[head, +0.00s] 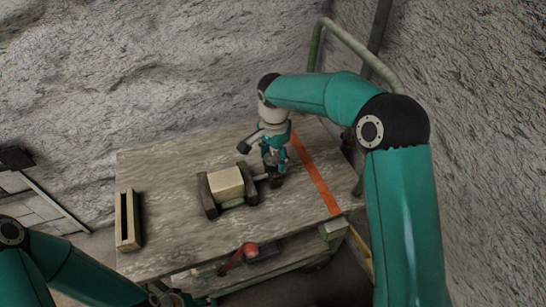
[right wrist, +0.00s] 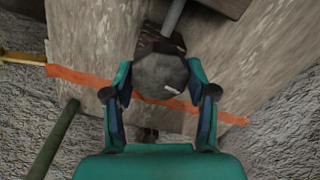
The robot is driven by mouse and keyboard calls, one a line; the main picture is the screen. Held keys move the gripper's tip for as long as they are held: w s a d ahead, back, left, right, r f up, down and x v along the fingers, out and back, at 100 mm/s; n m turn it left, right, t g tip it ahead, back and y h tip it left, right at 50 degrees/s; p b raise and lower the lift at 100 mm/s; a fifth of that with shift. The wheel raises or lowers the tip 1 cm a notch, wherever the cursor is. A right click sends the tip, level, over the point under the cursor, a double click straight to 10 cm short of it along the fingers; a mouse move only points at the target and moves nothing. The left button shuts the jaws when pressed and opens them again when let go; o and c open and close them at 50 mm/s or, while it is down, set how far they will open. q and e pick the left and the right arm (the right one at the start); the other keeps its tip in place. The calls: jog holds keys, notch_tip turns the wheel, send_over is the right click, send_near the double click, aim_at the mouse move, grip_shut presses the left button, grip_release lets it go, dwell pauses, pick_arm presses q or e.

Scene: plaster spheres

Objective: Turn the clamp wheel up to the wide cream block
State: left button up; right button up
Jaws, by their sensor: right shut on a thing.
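The wide cream block (head: 226,182) sits between the two dark jaws of a clamp (head: 207,197) on the table. The clamp's spindle runs right from the jaw towards the clamp wheel (head: 275,181), which is mostly hidden by my right gripper in the head view. In the right wrist view the wheel (right wrist: 160,78) is a dark grey, many-sided knob with a small pale mark, on a grey spindle (right wrist: 174,14). My right gripper (right wrist: 162,92) is shut on the wheel, one finger on each side. My left arm shows at the lower left; its gripper (head: 170,297) is only partly in view.
The table (head: 165,175) has an orange stripe (head: 315,176) right of the clamp. A narrow cream-edged tray (head: 128,220) stands at the left edge. A red-ended handle (head: 249,249) is at the front edge. A green rail (head: 346,38) rises behind, near rough walls.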

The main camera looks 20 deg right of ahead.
aim_at(273, 157)
jog(key=shift+a, duration=0.2)
dwell(0.6)
jog(key=o, duration=1.2)
jog(key=shift+c, duration=0.2)
jog(key=shift+d, duration=0.1)
notch_tip(273, 157, up, 12)
